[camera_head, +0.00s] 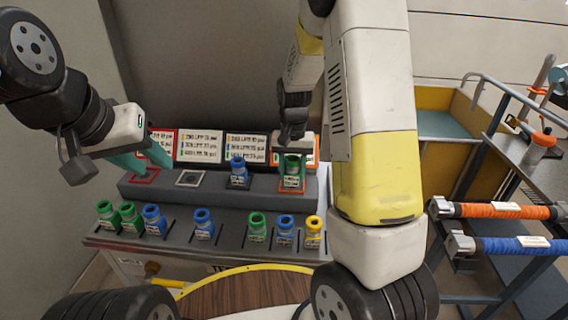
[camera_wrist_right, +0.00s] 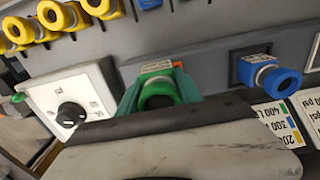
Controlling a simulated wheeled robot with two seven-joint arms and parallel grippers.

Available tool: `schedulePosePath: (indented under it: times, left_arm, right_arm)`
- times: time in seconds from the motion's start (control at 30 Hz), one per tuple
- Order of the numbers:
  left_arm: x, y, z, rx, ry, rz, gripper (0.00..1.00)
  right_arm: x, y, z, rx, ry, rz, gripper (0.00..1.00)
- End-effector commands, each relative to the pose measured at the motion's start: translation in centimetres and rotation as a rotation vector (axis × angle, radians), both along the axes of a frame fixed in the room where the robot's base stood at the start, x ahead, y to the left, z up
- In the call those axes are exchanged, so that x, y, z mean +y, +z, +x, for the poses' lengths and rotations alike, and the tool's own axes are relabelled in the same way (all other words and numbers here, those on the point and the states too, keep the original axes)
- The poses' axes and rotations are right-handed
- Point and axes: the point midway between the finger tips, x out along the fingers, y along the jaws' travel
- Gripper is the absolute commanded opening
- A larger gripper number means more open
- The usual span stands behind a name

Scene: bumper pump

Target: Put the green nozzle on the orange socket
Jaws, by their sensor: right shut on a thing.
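The green nozzle (camera_head: 292,163) is upright between the teal fingers of my right gripper (camera_head: 291,172), which is shut on it. It stands at the orange socket (camera_head: 291,190) on the upper step of the grey rack; I cannot tell whether it is fully seated.
A blue nozzle (camera_head: 238,170) stands in a dark socket left of the orange one; a grey-framed socket (camera_head: 189,179) is empty. Several green, blue and yellow nozzles fill the lower row. A dial panel (camera_wrist_right: 72,108) is beside the held nozzle. Label cards (camera_head: 199,146) stand behind.

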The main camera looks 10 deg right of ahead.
Motion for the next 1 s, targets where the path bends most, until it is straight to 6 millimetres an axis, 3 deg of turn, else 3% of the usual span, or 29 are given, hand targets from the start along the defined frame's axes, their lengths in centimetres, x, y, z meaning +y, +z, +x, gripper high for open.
schedulePosePath:
  times: [0.1, 0.37, 0.6, 0.93, 0.97, 1.0]
  left_arm:
    - [0.0, 0.0, 0.0, 0.0, 0.0, 0.0, 0.36]
    - [0.0, 0.0, 0.0, 0.0, 0.0, 0.0, 0.36]
    - [0.0, 0.0, 0.0, 0.0, 0.0, 0.0, 0.36]
    - [0.0, 0.0, 0.0, 0.0, 0.0, 0.0, 0.36]
    - [0.0, 0.0, 0.0, 0.0, 0.0, 0.0, 0.36]
    - [0.0, 0.0, 0.0, 0.0, 0.0, 0.0, 0.36]
  right_arm:
    - [-0.5, -0.2, 1.9, -0.001, -0.002, 0.001, 0.0]
    - [-1.0, -0.5, 3.8, 0.0, -0.001, 0.001, 0.0]
    - [-0.9, -3.8, 3.5, 0.001, 0.0, 0.0, 0.0]
    - [-0.9, -4.1, 3.5, 0.0, 0.0, 0.001, 0.0]
    - [-0.9, -4.2, 3.5, 0.0, 0.0, 0.001, 0.44]
    - [-0.9, -4.2, 3.5, 0.0, 0.0, 0.001, 0.51]
